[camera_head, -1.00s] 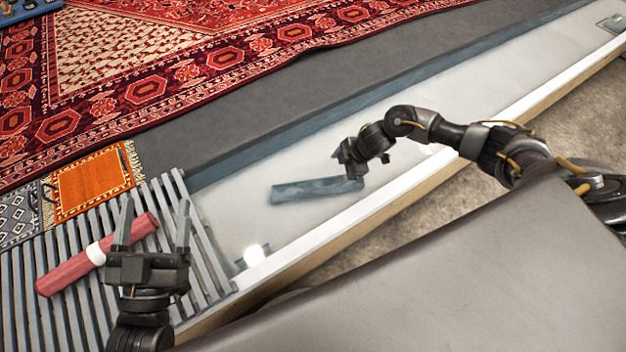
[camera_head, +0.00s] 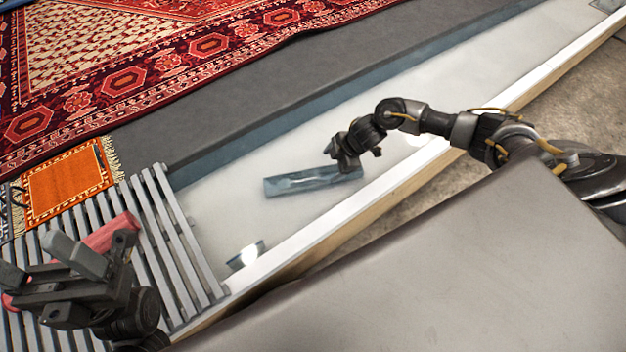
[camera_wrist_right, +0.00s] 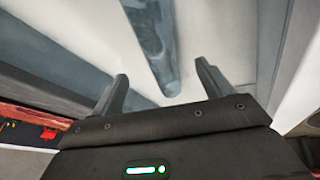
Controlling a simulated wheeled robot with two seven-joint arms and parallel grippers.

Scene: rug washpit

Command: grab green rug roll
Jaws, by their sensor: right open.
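A blue-grey roll (camera_head: 300,181) lies in the pale, cloudy wash trough (camera_head: 420,110); no plainly green roll shows. My right gripper (camera_head: 349,160) is open at the roll's right end, with a gap it is hard to judge. In the right wrist view the roll (camera_wrist_right: 152,40) runs away from between the open fingers (camera_wrist_right: 162,80), apart from both. My left gripper (camera_head: 45,262) is open and empty over the slatted rack (camera_head: 165,235), in front of a red roll (camera_head: 110,232) that it partly hides.
The trough has a pale raised rim (camera_head: 330,222) on the near side and a dark ledge (camera_head: 240,95) on the far side. A small shiny patch (camera_head: 246,256) shows near the trough's left end. An orange rug (camera_head: 65,185) and a large red patterned rug (camera_head: 130,80) lie beyond.

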